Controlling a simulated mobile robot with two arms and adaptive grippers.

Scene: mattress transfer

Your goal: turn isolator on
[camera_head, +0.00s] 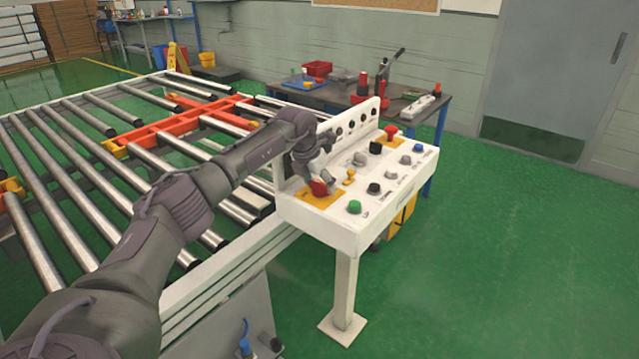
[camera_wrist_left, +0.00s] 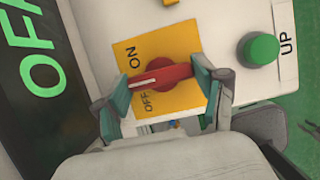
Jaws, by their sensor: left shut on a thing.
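The isolator is a red rotary switch (camera_head: 319,187) on a yellow plate (camera_head: 327,200), at the near left corner of the white control panel (camera_head: 340,222). In the left wrist view the red switch (camera_wrist_left: 162,77) lies nearly level across the yellow plate (camera_wrist_left: 178,42), which carries the words ON and OFF. My left gripper (camera_head: 312,178) reaches down to it from the left. In the left wrist view its two fingers (camera_wrist_left: 160,80) are closed on the two ends of the red handle. I cannot tell which word the handle points to. My right gripper is not in view.
A green UP button (camera_head: 354,207) sits beside the yellow plate, with several other buttons and knobs beyond. A red button (camera_head: 391,131) is at the panel's far end. A roller conveyor (camera_head: 90,180) stands left of the panel. Green floor on the right is clear.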

